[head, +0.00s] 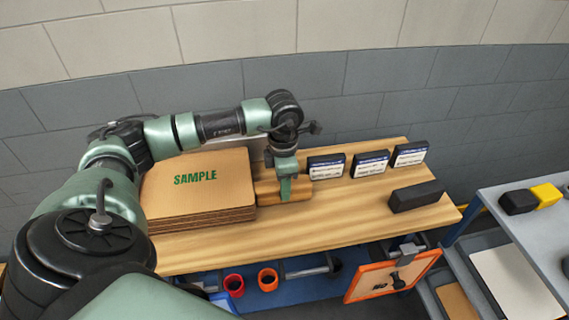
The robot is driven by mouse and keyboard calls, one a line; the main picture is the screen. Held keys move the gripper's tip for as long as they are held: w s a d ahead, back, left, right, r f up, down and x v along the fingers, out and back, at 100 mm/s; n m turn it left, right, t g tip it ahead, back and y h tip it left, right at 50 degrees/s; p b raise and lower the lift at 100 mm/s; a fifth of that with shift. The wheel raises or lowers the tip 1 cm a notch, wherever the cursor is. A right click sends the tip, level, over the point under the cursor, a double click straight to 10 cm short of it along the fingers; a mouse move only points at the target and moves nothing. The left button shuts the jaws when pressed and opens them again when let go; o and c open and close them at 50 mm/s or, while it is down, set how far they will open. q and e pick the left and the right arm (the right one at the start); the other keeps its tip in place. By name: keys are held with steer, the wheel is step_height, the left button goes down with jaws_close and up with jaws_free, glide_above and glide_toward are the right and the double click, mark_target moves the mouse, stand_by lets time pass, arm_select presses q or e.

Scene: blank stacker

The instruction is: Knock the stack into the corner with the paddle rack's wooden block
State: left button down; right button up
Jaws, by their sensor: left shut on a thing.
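The stack (198,204) of brown cardboard sheets, marked SAMPLE in green, lies flat at the left of the wooden table (330,225). Its layered edge faces me and its sheets look nearly even. My left gripper (285,187) points down, shut on the wooden block (301,193) at the stack's right side. The block is low at the table top; its left end is against or very close to the stack's right edge. A pale upright plate (240,146) shows behind the stack, partly hidden by my left arm. My right gripper is out of view.
Three dark boxes with white labels (326,166) stand along the table's back, right of the block. A black block (416,196) lies at the right end. The middle front of the table is clear.

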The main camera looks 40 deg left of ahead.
arm_select(q)
steer(key=shift+f, duration=0.1)
steer(key=shift+w+d, duration=0.2)
steer(key=shift+w, duration=0.2)
steer(key=shift+w+d+r, duration=0.1)
steer(key=shift+d+r, duration=0.05)
steer(key=shift+r, duration=0.25)
step_height(320, 180, up, 4)
steer(key=shift+r+p, duration=0.1)
steer(key=shift+p, duration=1.15)
steer(key=shift+r+p, duration=1.1)
steer(key=shift+r, duration=1.05)
